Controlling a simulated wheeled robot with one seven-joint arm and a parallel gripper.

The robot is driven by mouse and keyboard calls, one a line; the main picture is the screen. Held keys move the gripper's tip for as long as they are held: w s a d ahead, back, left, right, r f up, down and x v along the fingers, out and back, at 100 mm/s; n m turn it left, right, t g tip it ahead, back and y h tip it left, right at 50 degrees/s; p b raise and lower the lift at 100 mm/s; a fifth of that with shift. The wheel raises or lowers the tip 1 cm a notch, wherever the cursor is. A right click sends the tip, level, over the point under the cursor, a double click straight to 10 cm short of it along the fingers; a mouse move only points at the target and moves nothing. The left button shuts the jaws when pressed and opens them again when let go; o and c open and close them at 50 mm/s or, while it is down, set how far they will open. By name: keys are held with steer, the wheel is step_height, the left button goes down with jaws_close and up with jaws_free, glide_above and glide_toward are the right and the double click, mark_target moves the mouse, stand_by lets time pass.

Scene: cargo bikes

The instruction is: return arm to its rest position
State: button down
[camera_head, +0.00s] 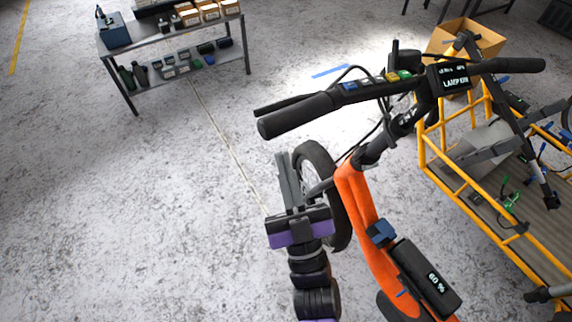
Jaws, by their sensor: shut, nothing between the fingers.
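My gripper (288,160) is in the lower middle of the head view, at the end of my dark arm with purple bands. Its grey fingers point up the picture, away from me, and are shut with nothing held. They overlap the left side of the front wheel (318,158) of an orange cargo bike (360,210) in the picture. I cannot tell the exact gap between fingers and wheel. The gripper is below the handlebar's left grip (296,117) in the picture.
The handlebar display (454,80) reads "LAMP ON". A battery pack (425,277) shows 60 %. The yellow-framed cargo bed (475,205) is at right, with a cardboard box (470,37) behind. A metal shelf table (174,38) stands at upper left. Floor (110,220) at left is clear.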

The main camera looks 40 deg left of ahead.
stand_by(0.4)
steer(key=s+d+f+m+t+h, duration=0.1)
steer(key=d+f+m+t+h, duration=0.2)
steer(key=d, duration=0.5)
steer(key=s+d+f+m+t+h, duration=0.1)
steer(key=s+d+m+h, duration=0.15)
steer(key=d+h, duration=0.45)
steer(key=d+f+m+t+h, duration=0.2)
steer(key=d+m+h, duration=0.1)
steer(key=d, duration=0.6)
steer(key=s+d+f+m+g+h, duration=0.1)
steer(key=s+d+h, duration=0.3)
steer(key=s+d, duration=0.4)
steer(key=s+d+f+m+g+h, duration=0.1)
steer(key=s+d+m+g+h, duration=0.2)
steer(key=s+d, duration=0.6)
steer(key=shift+s+f+g+h, duration=0.3)
steer(key=shift+g+h, duration=0.2)
steer(key=shift+h, duration=0.2)
